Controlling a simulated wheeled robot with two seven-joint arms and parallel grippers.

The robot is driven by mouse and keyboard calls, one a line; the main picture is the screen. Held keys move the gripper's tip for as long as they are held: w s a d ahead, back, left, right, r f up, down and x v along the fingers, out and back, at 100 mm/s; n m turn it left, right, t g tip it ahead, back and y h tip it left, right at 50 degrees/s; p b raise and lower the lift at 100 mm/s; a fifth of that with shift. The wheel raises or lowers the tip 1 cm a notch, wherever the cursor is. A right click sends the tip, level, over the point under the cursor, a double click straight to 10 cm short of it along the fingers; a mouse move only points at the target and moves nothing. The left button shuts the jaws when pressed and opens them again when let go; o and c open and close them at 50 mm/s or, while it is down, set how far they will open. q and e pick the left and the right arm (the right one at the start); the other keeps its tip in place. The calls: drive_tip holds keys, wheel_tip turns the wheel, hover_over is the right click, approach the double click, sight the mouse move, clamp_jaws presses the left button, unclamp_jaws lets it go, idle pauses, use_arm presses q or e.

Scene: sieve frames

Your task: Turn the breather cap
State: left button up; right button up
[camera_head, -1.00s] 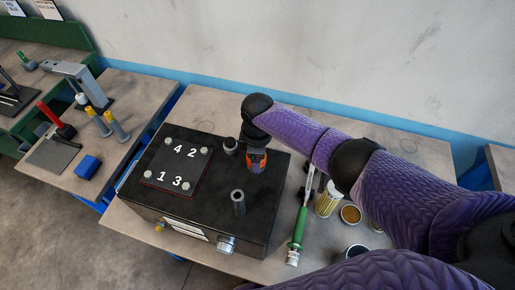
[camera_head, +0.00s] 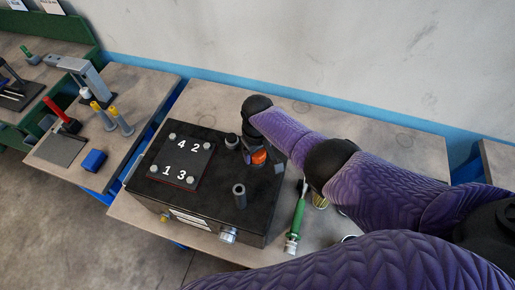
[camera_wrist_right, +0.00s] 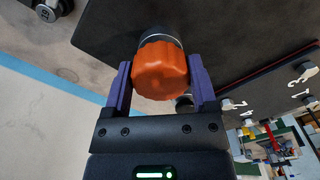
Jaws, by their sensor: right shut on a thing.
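The breather cap is an orange ribbed knob (camera_wrist_right: 160,72) on a dark neck, between the two fingers of my right gripper (camera_wrist_right: 160,85) in the right wrist view. In the head view the orange cap (camera_head: 259,156) shows at the back right of the black box's top (camera_head: 215,200). My right gripper (camera_head: 258,160) comes down onto it from above and is shut on it. The cap's lower part is partly hidden by the gripper. My left gripper is not in view.
A bolted plate (camera_head: 182,160) numbered 1 to 4 lies on the box. A dark short post (camera_head: 232,141) stands close left of the gripper, and a grey tube (camera_head: 239,195) in front. A green-handled tool (camera_head: 297,219) lies right of the box. A side table (camera_head: 125,120) stands left.

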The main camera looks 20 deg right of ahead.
drive_tip(key=shift+r+m, duration=0.1)
drive_tip(key=shift+m, duration=0.6)
drive_tip(key=o, duration=1.2)
drive_tip(key=shift+c, duration=0.2)
wheel_tip(320, 180, up, 9)
drive_tip(key=p, duration=0.5)
drive_tip(key=shift+r, duration=0.15)
drive_tip(key=shift+r+p, duration=0.3)
